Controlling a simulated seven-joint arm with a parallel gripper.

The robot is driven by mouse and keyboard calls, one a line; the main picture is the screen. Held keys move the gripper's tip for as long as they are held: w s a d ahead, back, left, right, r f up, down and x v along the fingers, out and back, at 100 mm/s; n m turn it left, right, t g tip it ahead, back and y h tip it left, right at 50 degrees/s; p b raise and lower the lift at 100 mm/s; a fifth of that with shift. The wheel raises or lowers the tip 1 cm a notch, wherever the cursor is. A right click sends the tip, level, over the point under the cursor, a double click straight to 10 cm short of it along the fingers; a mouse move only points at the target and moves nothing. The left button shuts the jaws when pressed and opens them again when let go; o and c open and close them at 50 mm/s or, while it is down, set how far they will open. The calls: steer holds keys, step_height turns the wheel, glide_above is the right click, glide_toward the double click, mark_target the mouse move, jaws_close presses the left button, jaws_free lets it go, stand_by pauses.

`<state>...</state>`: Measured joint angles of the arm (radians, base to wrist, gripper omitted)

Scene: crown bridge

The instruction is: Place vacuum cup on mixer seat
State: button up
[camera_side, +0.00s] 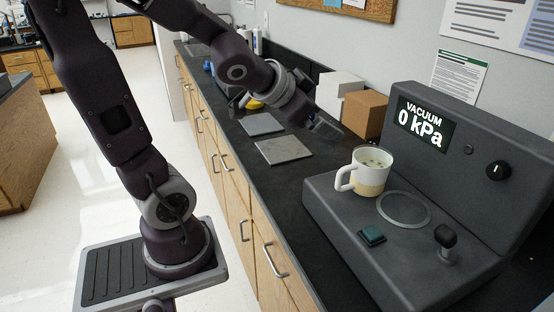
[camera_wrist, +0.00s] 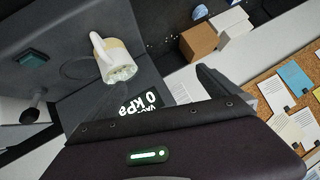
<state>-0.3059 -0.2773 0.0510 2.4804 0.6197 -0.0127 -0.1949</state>
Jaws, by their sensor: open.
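The vacuum cup is a white mug with a tan lower band (camera_side: 372,172), its handle at the left in the side view. It stands upright on the deck of the grey vacuum mixer (camera_side: 327,205), beside the round ring seat (camera_side: 404,209), which looks empty. The cup also shows in the wrist view (camera_wrist: 122,66), with speckled contents visible. The ring is faint beside it there. My gripper (camera_side: 326,129) is open and empty, above and to the left of the cup in the side view, apart from it. Its fingertips are small and blurred there.
The mixer panel display (camera_side: 422,124) reads "VACUUM 0 kPa". A green button (camera_side: 371,235), a black lever (camera_side: 445,238) and a knob (camera_side: 498,170) are near the seat. A brown box (camera_side: 364,112) and a white box (camera_side: 338,90) stand behind my gripper. Grey plates (camera_side: 284,149) lie on the counter.

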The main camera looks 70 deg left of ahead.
steer(key=s+d+g+h, duration=0.1)
steer(key=s+d+g, duration=0.1)
steer(key=s+d, duration=0.4)
steer(key=s+d+f+g+h, duration=0.1)
steer(key=s+d+g+h, duration=0.1)
steer(key=s+d, duration=0.4)
steer(key=s, duration=0.5)
steer(key=shift+d+n+g+h, duration=0.15)
steer(key=shift+n+g+h, duration=0.15)
steer(key=shift+n, duration=0.1)
